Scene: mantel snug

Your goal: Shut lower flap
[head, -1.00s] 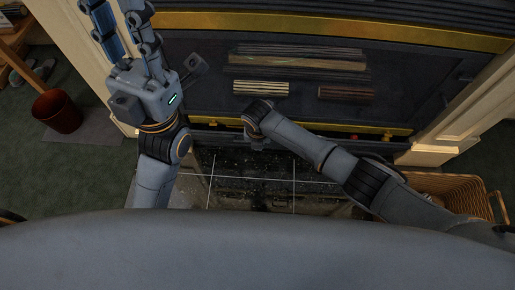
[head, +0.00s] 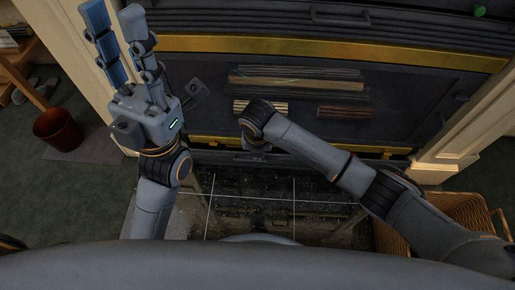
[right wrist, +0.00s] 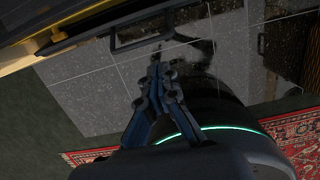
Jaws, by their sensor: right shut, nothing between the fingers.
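The lower flap (head: 222,158) is a dark panel edge under the lower brass strip at the base of the dark stove front. A dark gap shows between strip and flap, so it seems partly open. In the right wrist view, a dark bar handle (right wrist: 150,38) stands out near the flap's edge. My right gripper (right wrist: 157,62) is shut and empty, its fingertips just below the handle; contact is unclear. In the head view my right wrist hides that gripper. My left gripper (head: 112,14) is raised at the left, its two fingers apart, away from the flap.
A wicker basket (head: 390,238) stands right of the tiled hearth (head: 250,210). A dark red bin (head: 57,130) is at the left. Pale mantel posts flank the stove. A patterned red rug (right wrist: 295,130) shows in the right wrist view.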

